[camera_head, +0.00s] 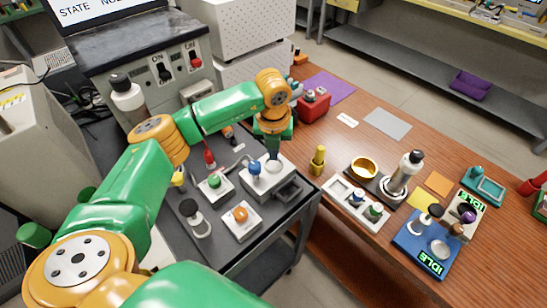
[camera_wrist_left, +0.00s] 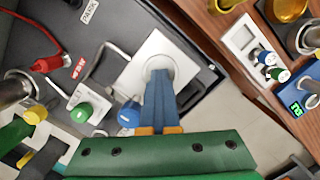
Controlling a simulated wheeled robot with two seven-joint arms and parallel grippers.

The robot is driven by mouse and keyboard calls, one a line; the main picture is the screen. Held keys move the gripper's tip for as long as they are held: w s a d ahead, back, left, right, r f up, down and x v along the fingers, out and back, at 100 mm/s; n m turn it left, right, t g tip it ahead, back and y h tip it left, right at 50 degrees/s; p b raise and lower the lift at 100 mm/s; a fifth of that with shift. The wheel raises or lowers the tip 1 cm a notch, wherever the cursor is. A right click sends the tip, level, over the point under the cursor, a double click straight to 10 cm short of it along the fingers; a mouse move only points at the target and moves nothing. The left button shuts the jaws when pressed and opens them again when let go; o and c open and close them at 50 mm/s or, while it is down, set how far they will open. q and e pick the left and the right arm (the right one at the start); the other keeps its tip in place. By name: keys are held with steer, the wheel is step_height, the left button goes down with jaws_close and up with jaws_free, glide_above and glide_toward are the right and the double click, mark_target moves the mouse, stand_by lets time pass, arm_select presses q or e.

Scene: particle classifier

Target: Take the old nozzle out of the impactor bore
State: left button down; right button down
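The impactor is a pale grey block (camera_head: 262,187) on the dark cart, with a round bore (camera_head: 272,163) in its top and a blue knob (camera_head: 254,168) beside it. In the left wrist view the block's light top plate (camera_wrist_left: 138,72) shows the bore's ring around my fingertips. My left gripper (camera_head: 274,155) points down at the bore; its dark blue fingers (camera_wrist_left: 158,76) are close together, their tips at the bore. The nozzle cannot be made out apart from the fingers and ring, so a hold on it cannot be told. My right gripper is not in view.
Small devices with a green knob (camera_head: 214,181) and an orange knob (camera_head: 240,214) stand near the block on the cart. A bottle-like item (camera_head: 193,218) stands at the front left. The wooden bench holds a brass cup (camera_head: 364,167) and a white tray (camera_head: 358,200).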

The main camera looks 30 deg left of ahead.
arm_select(q)
steer(key=shift+c, duration=1.9)
jaws_free()
